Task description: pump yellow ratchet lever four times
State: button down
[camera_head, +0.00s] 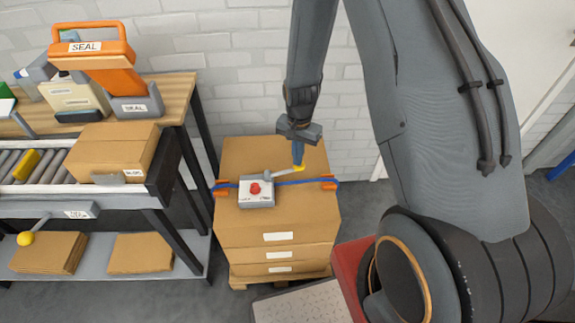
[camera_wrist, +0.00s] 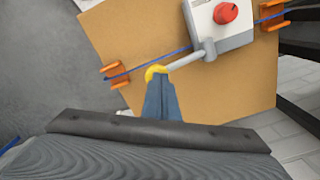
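The ratchet lever (camera_head: 287,173) is a light grey bar with a yellow end, on a grey tensioner box with a red knob (camera_head: 256,188). The box sits on top of a stack of cartons, on a blue strap. In the wrist view, the lever (camera_wrist: 186,60) runs from the box to its yellow end at my fingertips. My gripper (camera_head: 298,164) points down with its blue fingers close together at the yellow end. It looks shut on that end (camera_wrist: 154,71), which the fingertips partly cover.
Orange corner guards (camera_head: 222,190) hold the blue strap (camera_head: 306,181) at the carton edges. The carton stack (camera_head: 277,236) stands by a white brick wall. At left are a roller conveyor with a carton (camera_head: 112,152) and another lever with a yellow ball (camera_head: 25,239).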

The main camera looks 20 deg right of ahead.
jog(key=shift+d+f, duration=0.1)
jog(key=shift+f, duration=0.05)
jog(key=shift+s+d+f, duration=0.1)
jog(key=shift+d+f, duration=0.1)
jog(key=shift+f, duration=0.2)
jog(key=shift+d+f+b, duration=0.1)
jog(key=shift+f+b, duration=0.05)
jog(key=shift+b, duration=0.15)
dwell(0.3)
jog(key=shift+d+f, duration=0.15)
jog(key=shift+f, duration=0.3)
dwell(0.3)
jog(key=shift+d+f, duration=0.1)
jog(key=shift+f, duration=0.1)
jog(key=shift+r, duration=0.1)
